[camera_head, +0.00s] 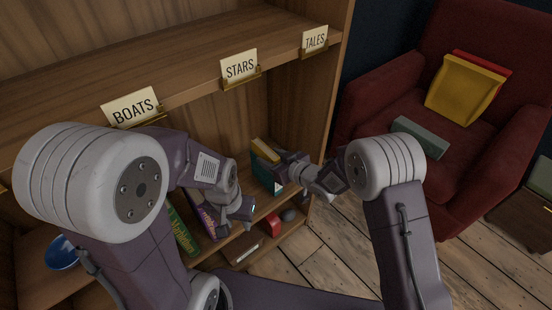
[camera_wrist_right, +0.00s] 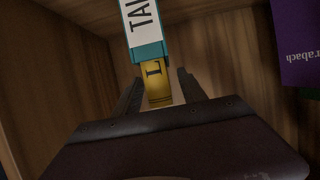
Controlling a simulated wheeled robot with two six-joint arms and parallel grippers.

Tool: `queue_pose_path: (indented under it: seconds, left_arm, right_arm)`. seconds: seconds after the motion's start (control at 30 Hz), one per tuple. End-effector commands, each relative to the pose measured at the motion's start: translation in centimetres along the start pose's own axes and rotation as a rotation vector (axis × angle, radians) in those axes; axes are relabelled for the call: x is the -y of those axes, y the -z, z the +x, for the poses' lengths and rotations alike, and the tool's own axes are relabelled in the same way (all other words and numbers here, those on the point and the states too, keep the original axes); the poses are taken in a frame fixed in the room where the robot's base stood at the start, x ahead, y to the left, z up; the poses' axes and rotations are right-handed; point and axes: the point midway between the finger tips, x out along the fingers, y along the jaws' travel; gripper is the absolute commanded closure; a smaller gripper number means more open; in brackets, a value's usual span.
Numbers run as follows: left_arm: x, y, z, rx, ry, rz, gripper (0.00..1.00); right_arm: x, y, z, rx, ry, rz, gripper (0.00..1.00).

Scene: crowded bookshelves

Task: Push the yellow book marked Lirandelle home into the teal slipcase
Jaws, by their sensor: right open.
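In the right wrist view the yellow book (camera_wrist_right: 157,82), marked with an L, sticks out of the teal slipcase (camera_wrist_right: 149,52), which bears a white label starting TAL. My right gripper (camera_head: 283,162) is open, with its fingers on either side of the yellow book in its wrist view (camera_wrist_right: 160,76); I cannot tell whether they touch it. My left gripper (camera_head: 243,211) is lower, beside the purple book; its jaws are unclear.
A purple book (camera_head: 205,222) and a green book (camera_head: 183,232) stand left of my left gripper. The purple book also shows in the right wrist view (camera_wrist_right: 297,45). A red object (camera_head: 273,222) lies on the lower shelf. A blue bowl (camera_head: 62,252) is at far left. A red armchair (camera_head: 440,80) stands right.

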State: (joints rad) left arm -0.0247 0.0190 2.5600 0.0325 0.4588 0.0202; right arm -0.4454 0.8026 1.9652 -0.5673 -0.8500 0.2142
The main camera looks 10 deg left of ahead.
Motion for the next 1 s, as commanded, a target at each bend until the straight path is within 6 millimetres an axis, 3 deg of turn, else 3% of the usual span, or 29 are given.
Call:
queue_pose_path:
  seconds: [0.13,0.4,1.0]
  left_arm:
    - [0.0,0.2,-1.9,0.000,0.000,0.000,0.64]
    - [0.0,0.0,-0.1,0.000,0.000,0.000,0.64]
    - [0.0,0.0,-0.1,0.000,0.000,0.000,0.64]
  right_arm:
    - [-0.1,0.6,-3.4,0.000,-0.003,0.002,0.51]
    - [-0.1,0.0,-7.2,-0.004,-0.002,0.000,0.51]
    - [0.0,0.1,-7.8,-0.003,-0.001,0.000,0.51]
